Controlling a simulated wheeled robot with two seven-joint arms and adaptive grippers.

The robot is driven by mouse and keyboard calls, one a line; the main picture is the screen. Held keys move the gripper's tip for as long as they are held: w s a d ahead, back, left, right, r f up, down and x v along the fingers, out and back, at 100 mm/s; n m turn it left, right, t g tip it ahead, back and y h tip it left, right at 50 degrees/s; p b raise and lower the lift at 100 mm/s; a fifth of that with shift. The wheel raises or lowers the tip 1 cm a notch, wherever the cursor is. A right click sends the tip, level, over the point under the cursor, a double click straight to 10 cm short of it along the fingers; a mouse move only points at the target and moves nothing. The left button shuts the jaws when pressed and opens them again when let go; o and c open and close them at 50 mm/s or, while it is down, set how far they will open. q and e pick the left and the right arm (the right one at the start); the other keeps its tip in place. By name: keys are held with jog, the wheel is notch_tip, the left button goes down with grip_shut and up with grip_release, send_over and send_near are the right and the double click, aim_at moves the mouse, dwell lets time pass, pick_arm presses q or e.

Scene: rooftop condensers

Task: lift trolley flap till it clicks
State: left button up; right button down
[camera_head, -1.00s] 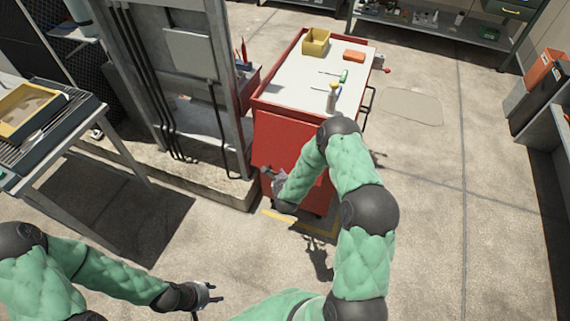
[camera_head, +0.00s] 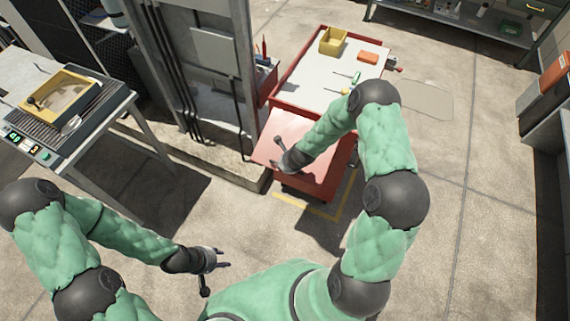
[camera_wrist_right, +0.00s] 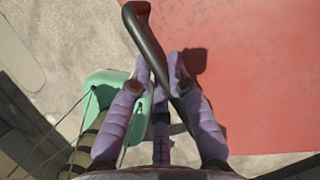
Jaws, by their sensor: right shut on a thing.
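The red trolley (camera_head: 322,183) stands beside the metal cabinet frame. Its red flap (camera_head: 273,150) is swung partway up and slopes out from the near end, below the white top (camera_head: 315,80). My right gripper (camera_head: 282,150) is at the flap. In the right wrist view, the fingers of this gripper (camera_wrist_right: 158,68) are shut around a dark bar handle (camera_wrist_right: 138,24), with the red flap (camera_wrist_right: 245,75) beside them. My right forearm hides part of the flap and trolley. My left gripper (camera_head: 222,265) is open and empty, low over the floor.
A yellow bin (camera_head: 333,42), an orange block (camera_head: 368,58) and small tools lie on the trolley top. A bench (camera_head: 62,160) with a yellow-framed tray (camera_head: 85,82) stands at left. A shelf unit stands at the far right.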

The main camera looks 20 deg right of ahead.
notch_tip(320, 180, up, 8)
jog(key=g+y+p, duration=0.1)
jog(key=p, duration=0.4)
jog(key=y+p, duration=0.1)
jog(key=p, duration=0.5)
jog(key=shift+r+m+g, duration=0.2)
jog(key=shift+m+g, duration=0.1)
jog(key=shift+g, duration=0.1)
jog(key=c, duration=1.1)
grip_release()
jog(key=shift+c, duration=0.2)
jog(key=v, duration=1.2)
